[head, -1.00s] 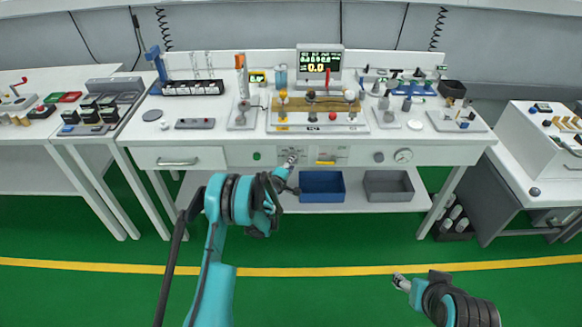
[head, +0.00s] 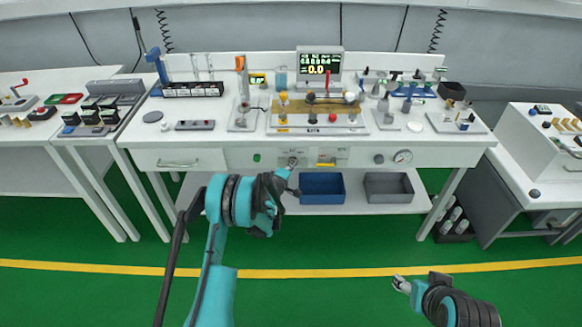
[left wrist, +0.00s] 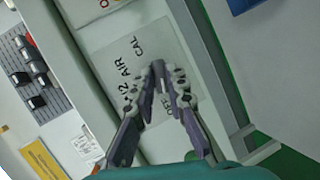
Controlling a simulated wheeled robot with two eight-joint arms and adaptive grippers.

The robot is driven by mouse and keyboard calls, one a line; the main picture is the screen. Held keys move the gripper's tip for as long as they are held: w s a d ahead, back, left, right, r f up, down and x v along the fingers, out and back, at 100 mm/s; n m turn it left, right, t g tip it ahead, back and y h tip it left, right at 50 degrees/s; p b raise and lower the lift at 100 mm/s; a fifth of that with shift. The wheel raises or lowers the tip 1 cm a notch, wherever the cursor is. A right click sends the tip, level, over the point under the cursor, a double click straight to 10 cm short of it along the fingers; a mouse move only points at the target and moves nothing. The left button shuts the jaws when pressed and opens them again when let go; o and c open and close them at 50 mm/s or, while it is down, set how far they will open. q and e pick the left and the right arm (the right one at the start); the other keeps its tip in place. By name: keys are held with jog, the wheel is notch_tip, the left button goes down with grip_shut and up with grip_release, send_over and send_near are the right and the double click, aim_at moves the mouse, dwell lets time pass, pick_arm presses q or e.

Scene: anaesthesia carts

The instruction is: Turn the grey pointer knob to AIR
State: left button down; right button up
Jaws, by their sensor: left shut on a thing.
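The white label plate (left wrist: 140,55) on the bench's front panel fills the middle of the left wrist view. It reads AIR and CAL, with lettering like OFF partly covered by a finger. My left gripper (left wrist: 160,82) is at this plate, its two fingertips close together on the grey pointer knob (left wrist: 159,75). The fingers hide most of the knob, and I cannot tell which mark it points to. In the head view my left gripper (head: 293,162) is at the bench front, above the blue bin. My right gripper (head: 400,283) is low at right, away from the bench.
A blue bin (head: 321,187) and a grey bin (head: 388,187) sit on the shelf below. The green floor before the bench is clear.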

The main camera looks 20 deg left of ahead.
pick_arm(q)
jog(key=m+g+y, duration=0.1)
jog(key=m+y, duration=0.2)
jog(key=m, duration=0.2)
jog(key=d+m+y, duration=0.1)
jog(key=m+y, duration=0.3)
jog(key=m, duration=0.1)
jog(key=m+g+y, duration=0.1)
jog(key=m+y, duration=0.2)
jog(key=m, duration=0.2)
jog(key=shift+w+d+f+g+y, duration=0.1)
jog(key=shift+w+d+g+y, duration=0.2)
jog(key=shift+y, duration=0.1)
dwell(0.4)
dwell(0.4)
jog(key=c, duration=1.5)
grip_release()
jog(key=shift+f, duration=0.1)
jog(key=shift+c, duration=0.2)
jog(key=v, duration=1.2)
jog(key=shift+f, duration=0.1)
